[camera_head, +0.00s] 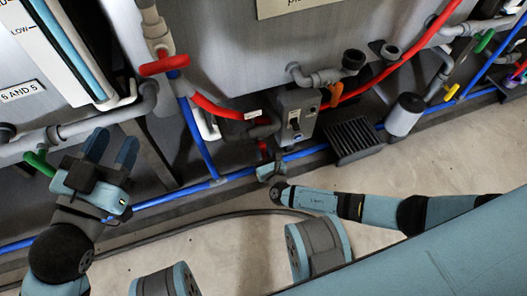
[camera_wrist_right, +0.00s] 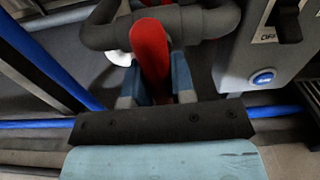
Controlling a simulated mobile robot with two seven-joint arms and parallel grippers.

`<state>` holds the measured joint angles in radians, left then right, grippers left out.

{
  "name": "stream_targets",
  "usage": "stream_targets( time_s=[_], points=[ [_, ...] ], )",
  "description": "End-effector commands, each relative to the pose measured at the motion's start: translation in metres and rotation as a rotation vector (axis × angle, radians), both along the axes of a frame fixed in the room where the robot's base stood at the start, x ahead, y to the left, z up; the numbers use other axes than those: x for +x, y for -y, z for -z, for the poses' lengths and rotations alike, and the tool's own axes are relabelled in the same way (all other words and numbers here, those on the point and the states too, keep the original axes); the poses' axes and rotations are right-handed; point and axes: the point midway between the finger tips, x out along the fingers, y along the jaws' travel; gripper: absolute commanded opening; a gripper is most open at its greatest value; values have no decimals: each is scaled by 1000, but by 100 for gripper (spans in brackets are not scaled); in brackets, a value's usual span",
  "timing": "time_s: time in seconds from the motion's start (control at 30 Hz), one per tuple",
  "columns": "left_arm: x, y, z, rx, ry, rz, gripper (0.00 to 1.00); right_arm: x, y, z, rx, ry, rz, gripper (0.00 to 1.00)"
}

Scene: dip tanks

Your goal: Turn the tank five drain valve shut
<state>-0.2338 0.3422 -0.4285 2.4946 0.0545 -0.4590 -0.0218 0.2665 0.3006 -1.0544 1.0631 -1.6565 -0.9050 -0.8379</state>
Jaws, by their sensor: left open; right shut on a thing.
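A red valve handle (camera_wrist_right: 150,55) sits below a dark pipe fitting (camera_wrist_right: 172,25) in the right wrist view. It points down toward my right gripper (camera_wrist_right: 156,88), whose two fingers are shut on it. In the head view the red handle (camera_head: 263,149) is small and partly hidden by my right gripper (camera_head: 268,168). No label at this valve is readable, so I cannot tell its tank number. My left gripper (camera_head: 112,150) is open and empty at the left, fingers pointing up, apart from the valve in my right gripper.
Another red handle (camera_head: 164,65) sits on a vertical pipe at upper left. A green handle (camera_head: 40,163) is near my left gripper. A grey switch box (camera_head: 295,116) stands right of the held valve, with an orange handle (camera_head: 333,95) beside it. Blue pipe (camera_head: 240,176) runs low along the tanks.

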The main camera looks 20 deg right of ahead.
Motion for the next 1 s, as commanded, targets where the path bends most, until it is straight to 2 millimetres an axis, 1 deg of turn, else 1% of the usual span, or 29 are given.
stream_targets(
  time_s=[0.23,0.63,0.67,0.7,0.73,0.77,1.0],
  points=[
    [0,0,0,0,0,0,43,1,0,-1,55,-1,0,0],
    [0,0,0,0,0,0,43,2,0,-1,63,-1,1,0],
    [0,0,0,0,0,0,43,2,0,-1,63,-1,1,31],
    [0,0,0,0,0,0,43,2,0,-1,62,-1,1,40],
    [0,0,0,0,0,0,43,2,0,-1,62,-1,1,47],
    [0,0,0,0,0,0,43,1,0,-1,62,-1,1,49],
    [0,0,0,1,-1,0,43,1,0,0,60,-1,1,49]
  ],
)
